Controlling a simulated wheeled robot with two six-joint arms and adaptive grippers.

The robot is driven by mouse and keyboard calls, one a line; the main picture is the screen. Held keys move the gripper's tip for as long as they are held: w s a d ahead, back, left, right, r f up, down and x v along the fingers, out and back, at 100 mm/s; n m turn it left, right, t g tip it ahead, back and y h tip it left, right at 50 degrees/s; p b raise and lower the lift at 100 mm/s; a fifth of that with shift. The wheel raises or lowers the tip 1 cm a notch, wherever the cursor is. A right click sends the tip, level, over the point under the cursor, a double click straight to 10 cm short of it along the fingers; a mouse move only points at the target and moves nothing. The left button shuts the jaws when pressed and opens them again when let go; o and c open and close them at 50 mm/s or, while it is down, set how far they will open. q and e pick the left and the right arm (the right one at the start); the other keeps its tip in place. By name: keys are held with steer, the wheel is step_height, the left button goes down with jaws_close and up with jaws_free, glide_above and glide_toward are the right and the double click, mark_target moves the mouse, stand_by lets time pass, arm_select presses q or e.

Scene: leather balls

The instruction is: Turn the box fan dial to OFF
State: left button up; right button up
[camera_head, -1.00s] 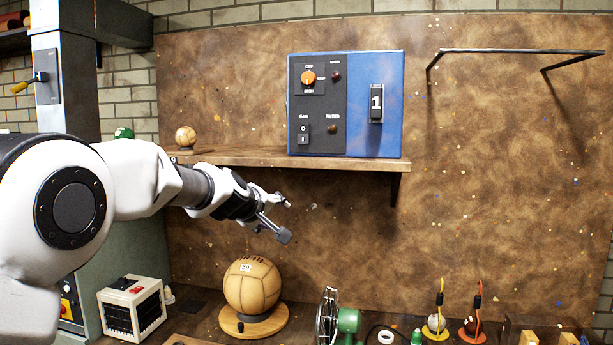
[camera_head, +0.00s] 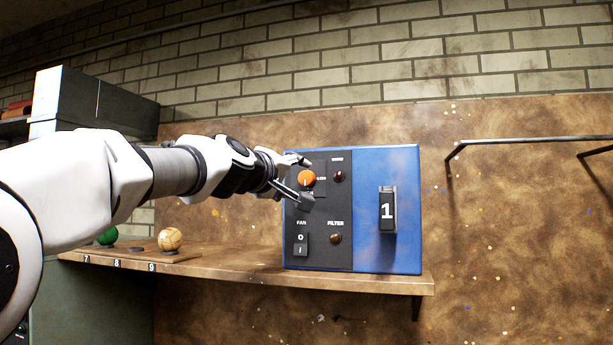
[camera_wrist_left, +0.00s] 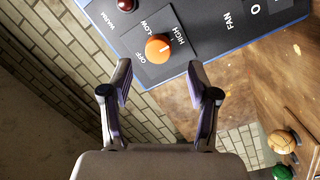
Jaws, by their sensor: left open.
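The blue control box (camera_head: 405,165) stands on the shelf with a dark front panel. Its orange dial (camera_head: 306,179) is at the panel's upper left; it also shows in the left wrist view (camera_wrist_left: 158,47), with OFF, LOW and HIGH lettered around it. A pale line marks the dial's face; I cannot tell surely which label it points to. My left gripper (camera_head: 303,182) is open and empty in front of the dial, one finger above it and one below in the head view. In the left wrist view my left gripper (camera_wrist_left: 160,78) has the dial ahead, between the fingertip lines and apart from them. My right gripper is out of view.
A FAN switch (camera_head: 300,243), a red lamp (camera_head: 339,176), a FILTER lamp (camera_head: 336,239) and a black switch marked 1 (camera_head: 387,210) share the box. A tan ball (camera_head: 170,239) and a green ball (camera_head: 107,236) sit on the shelf (camera_head: 230,266) at left.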

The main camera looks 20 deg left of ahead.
mark_target(306, 181)
arm_select(q)
steer(key=shift+w+r+p, duration=0.4)
steer(key=shift+r+p, duration=0.4)
steer(key=shift+p, duration=0.05)
steer(key=w, duration=0.1)
steer(key=w+f, duration=0.1)
steer(key=w, duration=0.1)
steer(key=w+d+f, duration=0.1)
steer(key=shift+w+d, duration=0.1)
steer(key=shift+w, duration=0.3)
steer(key=shift+s+r, duration=0.25)
steer(key=shift+s, duration=0.25)
steer(key=shift+c, duration=1.3)
steer(key=shift+s+a+r, duration=0.15)
steer(key=shift+s+a, duration=0.05)
steer(key=shift+s, duration=0.1)
steer(key=c, duration=0.6)
jaws_close()
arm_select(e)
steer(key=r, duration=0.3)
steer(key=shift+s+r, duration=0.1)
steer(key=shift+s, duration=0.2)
